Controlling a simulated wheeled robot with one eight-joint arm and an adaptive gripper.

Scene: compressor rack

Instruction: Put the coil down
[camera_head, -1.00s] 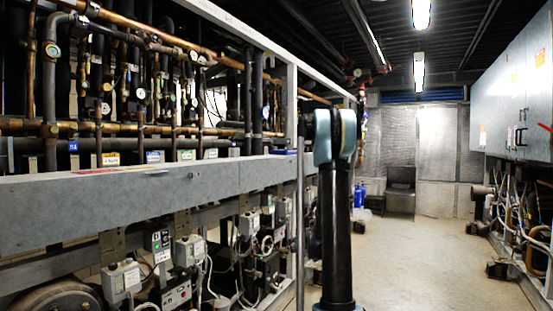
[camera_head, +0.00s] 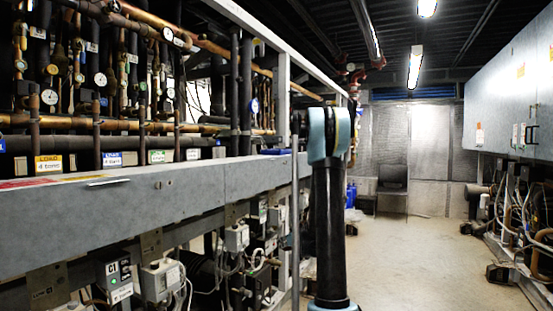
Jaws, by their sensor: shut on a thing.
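My gripper is not in view, and I cannot make out the coil it may hold. Only links of my arm show, a black tube with pale blue joints standing upright right of the middle. A grey metal beam (camera_head: 150,200) runs along the compressor rack at left. A small blue flat item (camera_head: 276,152) lies on its top near the far end, too small to identify.
Copper pipes and gauges (camera_head: 100,79) fill the rack above the beam; grey electrical boxes (camera_head: 160,279) hang below. At right are grey cabinets (camera_head: 500,80) over pipes and cables. The concrete floor (camera_head: 420,265) between is clear, with a dark chair (camera_head: 391,185) at the far end.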

